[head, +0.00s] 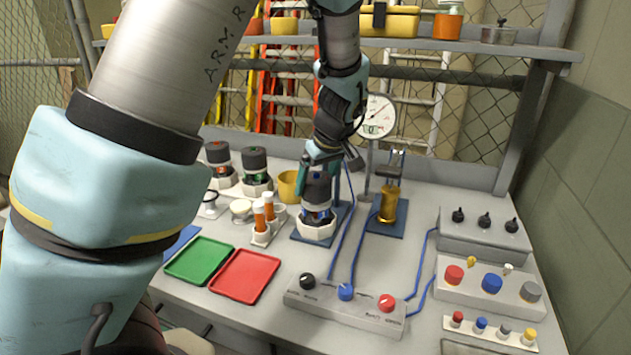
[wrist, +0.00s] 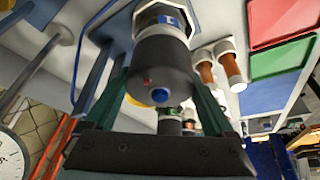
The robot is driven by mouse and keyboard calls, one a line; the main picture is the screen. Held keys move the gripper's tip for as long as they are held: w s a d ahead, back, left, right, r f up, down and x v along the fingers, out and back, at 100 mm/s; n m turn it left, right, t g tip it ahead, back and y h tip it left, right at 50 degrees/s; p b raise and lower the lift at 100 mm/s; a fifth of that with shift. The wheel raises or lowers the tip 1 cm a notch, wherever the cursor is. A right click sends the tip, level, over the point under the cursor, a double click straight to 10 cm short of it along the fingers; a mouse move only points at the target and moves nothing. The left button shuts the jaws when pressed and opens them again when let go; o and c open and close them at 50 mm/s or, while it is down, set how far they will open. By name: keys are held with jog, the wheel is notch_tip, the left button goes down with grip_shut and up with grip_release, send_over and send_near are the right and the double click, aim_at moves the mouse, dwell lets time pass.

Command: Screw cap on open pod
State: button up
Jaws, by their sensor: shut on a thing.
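A pod (head: 317,226) with a white base and blue inside stands on a blue mat in mid-table. A dark grey cap (head: 317,187) is at its top, in line with it. In the wrist view the cap (wrist: 160,72) shows a blue button and a small red mark, with the pod's white collar (wrist: 160,12) just beyond. I cannot tell if the cap is fully seated. My gripper (head: 319,172) comes down from above and is shut on the cap, its teal fingers on either side (wrist: 160,98). The fingers partly hide the cap in the head view.
Two other capped pods (head: 221,168) (head: 255,172) stand back left, near a yellow cup (head: 290,187). Orange vials (head: 264,215) sit close left. A brass cylinder (head: 390,203) and gauge (head: 376,116) stand right. Green (head: 200,260) and red (head: 246,275) trays and a knob panel (head: 345,310) lie in front.

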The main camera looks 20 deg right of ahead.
jog(key=shift+f+b, duration=0.35)
jog(key=shift+f, duration=0.1)
dwell(0.4)
jog(key=o, duration=1.1)
jog(key=b+v, duration=0.2)
jog(key=v, duration=0.8)
jog(key=shift+s+r, duration=0.2)
jog(key=shift+r, duration=0.15)
